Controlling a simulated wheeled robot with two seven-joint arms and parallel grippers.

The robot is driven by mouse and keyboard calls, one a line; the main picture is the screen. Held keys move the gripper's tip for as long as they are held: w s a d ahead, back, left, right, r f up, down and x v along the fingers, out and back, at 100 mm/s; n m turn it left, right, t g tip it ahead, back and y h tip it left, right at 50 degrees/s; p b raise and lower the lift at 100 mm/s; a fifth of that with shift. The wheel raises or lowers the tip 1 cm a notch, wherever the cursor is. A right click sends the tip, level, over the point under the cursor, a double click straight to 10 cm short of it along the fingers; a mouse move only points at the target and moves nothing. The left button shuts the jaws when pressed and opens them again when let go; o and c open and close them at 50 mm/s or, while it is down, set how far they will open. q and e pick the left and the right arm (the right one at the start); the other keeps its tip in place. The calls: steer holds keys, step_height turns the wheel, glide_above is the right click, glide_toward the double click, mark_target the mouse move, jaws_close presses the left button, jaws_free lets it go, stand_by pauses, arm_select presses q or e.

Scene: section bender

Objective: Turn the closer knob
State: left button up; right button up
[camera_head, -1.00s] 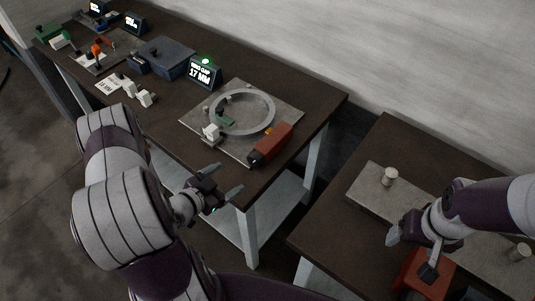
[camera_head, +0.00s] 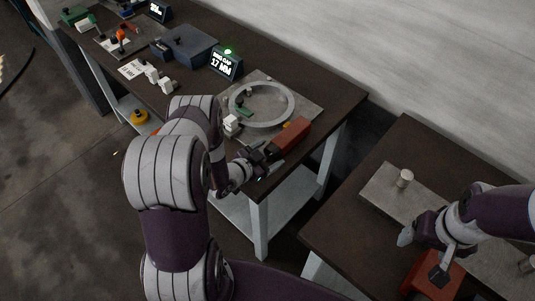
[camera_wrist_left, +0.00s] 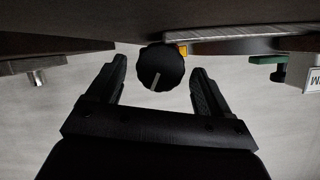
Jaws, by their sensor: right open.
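A round black knob with a pale pointer line shows in the left wrist view (camera_wrist_left: 160,67), between and just beyond the fingertips of my left gripper (camera_wrist_left: 158,78). My left gripper also shows in the head view (camera_head: 264,163), at the table's front edge by the dark end of a red block (camera_head: 291,136). It is open; I cannot tell whether its fingers touch the knob. The red block lies on a grey plate (camera_head: 309,107) beside a metal ring (camera_head: 289,91). My right gripper (camera_head: 422,254) is open above a red object (camera_head: 420,272) on the right table.
A display reading 17 MM (camera_head: 226,65) stands behind the plate. White blocks (camera_head: 165,83) and a blue-grey box (camera_head: 189,45) sit farther left. A metal bar with pegs (camera_head: 382,188) lies on the right table (camera_head: 340,213). A gap separates the tables.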

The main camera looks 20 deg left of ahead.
arm_select(q)
steer(key=c, duration=0.9)
steer(key=shift+a+n+h, duration=0.2)
steer(key=shift+n+h, duration=0.2)
steer(key=shift+n, duration=0.2)
steer(key=shift+n+h, duration=0.3)
steer(key=shift+n, duration=0.1)
steer(key=o, duration=1.1)
steer(key=shift+b, duration=0.3)
